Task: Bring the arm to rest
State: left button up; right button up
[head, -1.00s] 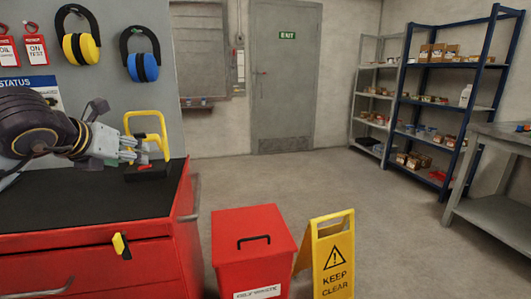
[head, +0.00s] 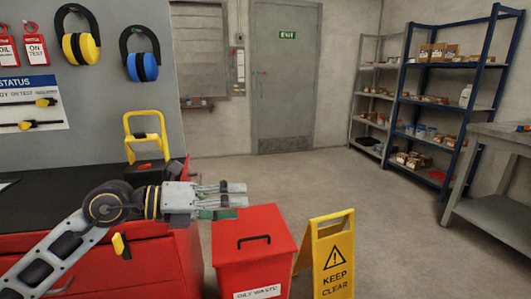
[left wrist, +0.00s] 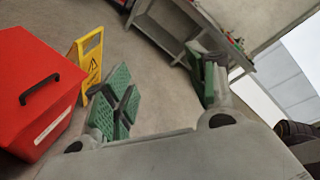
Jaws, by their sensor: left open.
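My left arm comes in from the lower left in the head view. My left gripper (head: 234,200) is in front of the red cabinet's right end, close to the red waste bin (head: 255,249) and above its near left part in the picture. It is open, and nothing shows between its fingers. In the left wrist view the green-padded fingers (left wrist: 165,90) stand well apart with floor and a bench beyond them. My right gripper is not in either view.
A red cabinet (head: 154,262) with a black top stands left, with a yellow-framed item (head: 148,128) on it. A yellow caution sign (head: 333,258) stands right of the bin. Blue shelving (head: 446,110) and a grey bench (head: 497,205) are at right. The middle floor is clear.

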pick_arm(q)
jog(key=w+a+f+n+t+y, duration=0.1)
jog(key=w+a+f+n+t, duration=0.15)
jog(key=n+t, duration=0.65)
jog(key=w+a+f+n+t, duration=0.2)
jog(key=w+f+n+t, duration=0.15)
jog(key=n, duration=0.85)
jog(key=a+f+n+y, duration=0.3)
jog(key=f+n+y, duration=0.2)
jog(key=f, duration=0.3)
jog(key=a+f+n+y, duration=0.2)
jog(key=f+n+y, duration=0.3)
jog(key=f, duration=0.4)
jog(key=s+f+n+g+y, duration=0.1)
jog(key=s+f+n+g, duration=0.5)
jog(key=f, duration=1.1)
jog(key=s+d+f+g, duration=0.1)
jog(key=s+f+g, duration=0.2)
jog(key=s+f, duration=0.2)
jog(key=s+d+f+g+h, duration=0.1)
jog(key=s+f+g, duration=0.3)
jog(key=s, duration=0.8)
jog(key=shift+s+d+f+p, duration=0.15)
jog(key=shift+d+f+p, duration=0.3)
jog(key=shift+d+f, duration=0.3)
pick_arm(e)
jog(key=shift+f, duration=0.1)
